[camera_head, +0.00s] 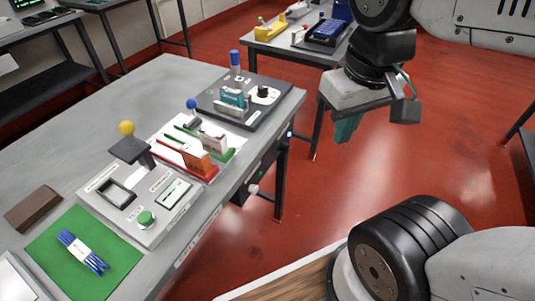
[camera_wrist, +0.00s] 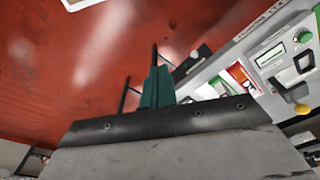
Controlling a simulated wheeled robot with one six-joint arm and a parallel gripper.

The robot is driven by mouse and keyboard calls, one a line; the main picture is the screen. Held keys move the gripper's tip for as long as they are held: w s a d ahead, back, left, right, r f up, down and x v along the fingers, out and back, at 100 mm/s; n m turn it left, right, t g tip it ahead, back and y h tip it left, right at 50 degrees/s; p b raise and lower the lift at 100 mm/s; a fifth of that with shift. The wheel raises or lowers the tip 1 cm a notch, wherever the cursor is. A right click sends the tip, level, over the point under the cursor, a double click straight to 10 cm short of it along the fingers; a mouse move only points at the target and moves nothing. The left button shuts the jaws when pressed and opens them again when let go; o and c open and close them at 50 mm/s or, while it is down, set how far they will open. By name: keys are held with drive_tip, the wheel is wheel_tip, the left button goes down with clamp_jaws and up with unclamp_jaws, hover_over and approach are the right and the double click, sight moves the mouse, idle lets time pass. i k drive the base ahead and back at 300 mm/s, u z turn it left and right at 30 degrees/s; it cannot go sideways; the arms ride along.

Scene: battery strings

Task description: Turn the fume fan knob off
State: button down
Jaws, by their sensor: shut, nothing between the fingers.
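My gripper (camera_head: 345,128) has teal fingers, shut and empty, hanging over the red floor to the right of the workbench. In the wrist view the fingers (camera_wrist: 157,86) are together. A pale round knob (camera_head: 253,189) sits on a dark box under the bench's front edge; my gripper is well apart from it. A black knob (camera_head: 263,91) is on the dark panel at the bench's far end. A green knob (camera_head: 147,218) is on the light grey box. The labels are too small to read, so I cannot tell which knob is the fume fan's.
The grey workbench (camera_head: 92,118) carries a yellow-ball lever (camera_head: 127,129), coloured holders (camera_head: 197,163), a green mat (camera_head: 50,262) with blue sticks, and a brown block (camera_head: 33,208). Another table (camera_head: 290,47) stands behind. The red floor beside the bench is clear.

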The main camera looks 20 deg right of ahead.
sight(283, 146)
drive_tip(key=z, duration=1.15)
drive_tip(key=k, duration=0.65)
drive_tip(key=u, duration=1.2)
drive_tip(key=i, duration=0.5)
drive_tip(key=z, duration=0.1)
